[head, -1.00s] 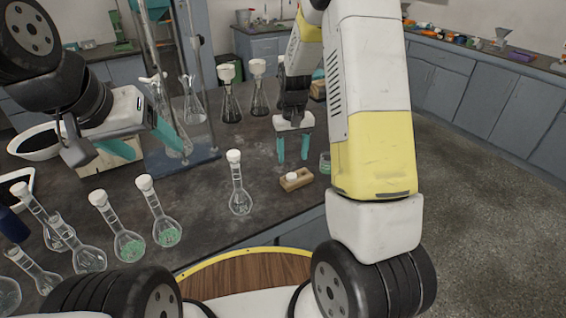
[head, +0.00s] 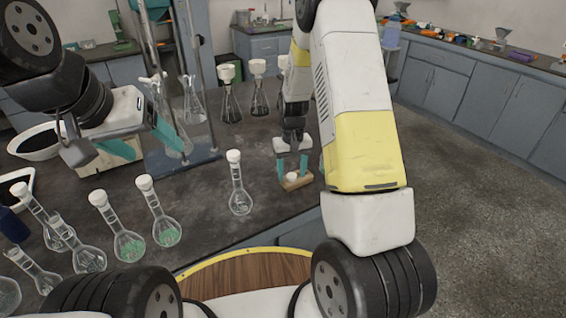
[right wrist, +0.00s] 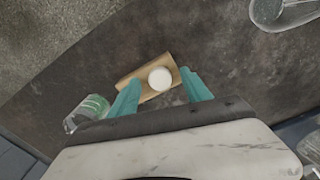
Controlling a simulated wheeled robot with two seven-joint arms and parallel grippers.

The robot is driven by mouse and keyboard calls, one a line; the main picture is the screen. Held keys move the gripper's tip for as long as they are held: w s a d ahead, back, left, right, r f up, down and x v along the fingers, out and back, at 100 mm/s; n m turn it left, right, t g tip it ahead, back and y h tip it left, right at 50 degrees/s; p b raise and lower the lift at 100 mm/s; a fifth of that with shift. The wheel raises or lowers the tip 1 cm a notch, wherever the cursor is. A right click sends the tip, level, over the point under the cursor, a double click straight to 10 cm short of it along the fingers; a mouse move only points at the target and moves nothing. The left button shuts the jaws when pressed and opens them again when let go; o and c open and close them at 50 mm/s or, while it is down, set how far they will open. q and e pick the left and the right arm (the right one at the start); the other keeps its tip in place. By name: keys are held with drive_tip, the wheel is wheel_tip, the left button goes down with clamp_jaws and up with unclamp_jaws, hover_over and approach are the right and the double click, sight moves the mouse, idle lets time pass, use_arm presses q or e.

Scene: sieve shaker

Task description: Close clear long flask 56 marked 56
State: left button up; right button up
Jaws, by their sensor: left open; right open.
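A white stopper (right wrist: 160,78) sits on a small wooden block (right wrist: 131,77) on the dark bench; the block also shows in the head view (head: 296,184). My right gripper (right wrist: 160,82) is open, its teal fingers low on either side of the stopper; whether they touch it is unclear. Long-necked clear flasks stand at the front left, including an uncapped-looking one (head: 88,258) and another (head: 42,279). A white-capped clear flask (head: 240,200) stands left of the block. No number 56 is legible. My left gripper (head: 138,143) is open and empty above the bench.
Two white-capped flasks with green contents (head: 128,245) (head: 166,232) stand left of the middle. A glass with green contents (right wrist: 90,110) lies close to the block. A blue-based stand (head: 185,162) and dark-filled flasks (head: 231,108) are behind.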

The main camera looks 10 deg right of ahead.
sight(292, 175)
drive_tip(key=shift+f, duration=0.1)
clamp_jaws()
idle(0.3)
drive_tip(key=shift+r, duration=0.75)
wheel_tip(292, 175, up, 2)
drive_tip(key=shift+r, duration=0.2)
drive_tip(key=s+a+r, duration=0.1)
drive_tip(key=s+a, duration=0.7)
drive_tip(key=s, duration=0.6)
